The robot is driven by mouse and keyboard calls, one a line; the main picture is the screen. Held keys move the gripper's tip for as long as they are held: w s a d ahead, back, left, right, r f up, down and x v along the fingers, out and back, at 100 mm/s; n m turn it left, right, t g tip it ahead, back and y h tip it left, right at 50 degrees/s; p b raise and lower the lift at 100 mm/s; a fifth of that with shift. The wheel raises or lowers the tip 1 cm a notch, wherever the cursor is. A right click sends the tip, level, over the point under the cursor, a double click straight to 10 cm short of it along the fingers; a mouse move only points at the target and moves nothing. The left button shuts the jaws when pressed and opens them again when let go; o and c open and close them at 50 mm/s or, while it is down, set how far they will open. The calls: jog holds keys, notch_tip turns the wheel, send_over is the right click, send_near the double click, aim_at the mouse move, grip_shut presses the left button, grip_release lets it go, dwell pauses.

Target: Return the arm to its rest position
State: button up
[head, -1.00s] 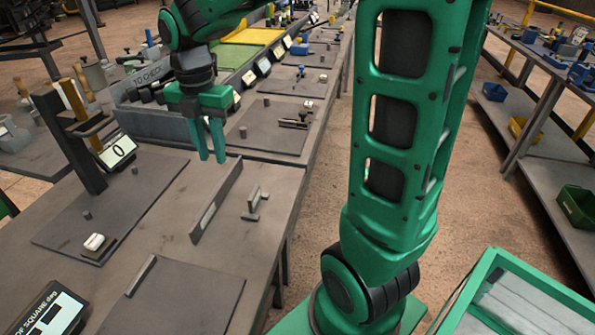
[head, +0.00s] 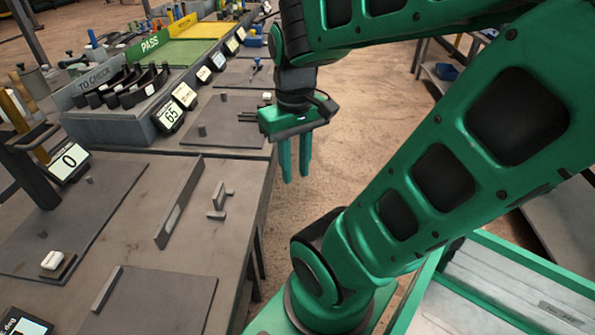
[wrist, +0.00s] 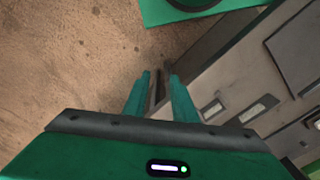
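My gripper (head: 295,160) hangs from my green arm, fingers pointing down, just beyond the right edge of the workbench (head: 120,178) in the head view. Its two green fingers are a little apart with nothing between them. In the wrist view the fingers (wrist: 160,85) also stand apart and empty, above the brown floor and the bench edge. My arm is bent across the right of the head view, over my own green base.
Small displays (head: 68,163) and flat plates cover the bench. A shelf (head: 570,225) stands at right. Open floor (head: 375,110) lies between.

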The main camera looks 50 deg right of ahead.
jog(key=shift+s+f+m, duration=0.2)
jog(key=shift+s+m, duration=0.25)
jog(key=shift+m, duration=0.15)
jog(key=shift+s+f+m, duration=0.15)
jog(key=shift+s+m, duration=0.3)
jog(key=shift+m, duration=0.15)
dwell(0.5)
